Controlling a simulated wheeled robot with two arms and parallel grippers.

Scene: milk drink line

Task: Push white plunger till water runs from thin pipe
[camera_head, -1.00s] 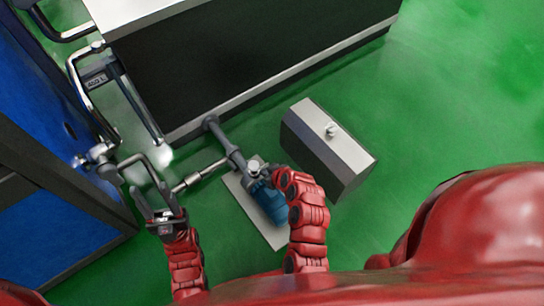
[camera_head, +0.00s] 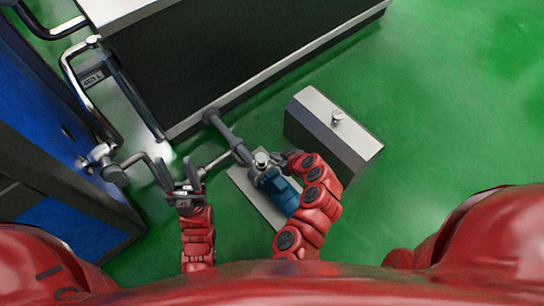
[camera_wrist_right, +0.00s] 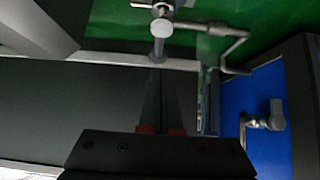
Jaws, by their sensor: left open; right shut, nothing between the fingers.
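A pump with a blue motor (camera_head: 283,193) and a pale rounded cap (camera_head: 261,160) stands on a light base plate. I cannot tell whether this cap is the white plunger. A thin silver pipe (camera_head: 216,163) runs left from the pump. My left gripper (camera_head: 181,172) is open beside that pipe's left end; contact is unclear. My right gripper (camera_head: 284,158) is mostly hidden at the end of its arm, close beside the cap. In the right wrist view, its dark fingers (camera_wrist_right: 160,100) are shut and empty, below a round pale pipe cap (camera_wrist_right: 161,28). No running water can be made out.
A large dark tank (camera_head: 220,55) fills the back. A grey box (camera_head: 335,140) with a small knob stands right of the pump. A blue cabinet (camera_head: 60,150) with a valve (camera_head: 100,160) and bent pipes is at the left. Green floor is clear at the right.

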